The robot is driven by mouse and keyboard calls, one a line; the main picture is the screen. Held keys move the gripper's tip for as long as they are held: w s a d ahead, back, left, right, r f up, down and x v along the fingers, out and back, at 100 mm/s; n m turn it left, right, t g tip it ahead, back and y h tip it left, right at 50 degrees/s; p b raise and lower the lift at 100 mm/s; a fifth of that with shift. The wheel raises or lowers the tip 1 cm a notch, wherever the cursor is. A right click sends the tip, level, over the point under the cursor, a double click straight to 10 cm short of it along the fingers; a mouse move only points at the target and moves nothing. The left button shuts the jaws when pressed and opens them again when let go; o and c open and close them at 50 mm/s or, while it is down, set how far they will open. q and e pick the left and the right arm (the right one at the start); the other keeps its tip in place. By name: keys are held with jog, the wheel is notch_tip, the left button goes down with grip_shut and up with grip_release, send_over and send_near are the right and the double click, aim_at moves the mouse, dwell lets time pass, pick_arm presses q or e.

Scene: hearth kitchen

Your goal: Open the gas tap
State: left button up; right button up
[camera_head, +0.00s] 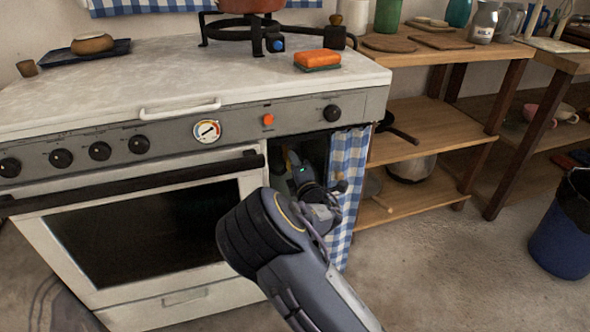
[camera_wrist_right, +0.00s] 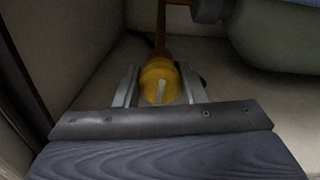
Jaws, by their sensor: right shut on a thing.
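In the right wrist view a yellow gas tap (camera_wrist_right: 160,82) sits between the two metal fingers of my right gripper (camera_wrist_right: 159,88), with a pale mark on its face. The fingers are shut on it, one on each side. An orange-brown pipe rises behind it. In the head view my right arm reaches into the dark opening at the right end of the stove, beside a blue checked curtain (camera_head: 347,190). My right gripper (camera_head: 296,165) is partly in shadow there, and the tap is hard to make out. My left gripper is not in view.
A grey-green rounded vessel (camera_wrist_right: 285,35) stands at the upper right inside the compartment, close to the tap. Compartment walls are close on the left. The stove (camera_head: 150,110) is above and left of my arm; wooden shelves (camera_head: 440,130) stand to the right.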

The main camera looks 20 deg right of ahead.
jog(key=shift+n, duration=0.5)
jog(key=o, duration=1)
jog(key=s+p, duration=0.1)
jog(key=s, duration=0.7)
jog(key=shift+d, duration=0.15)
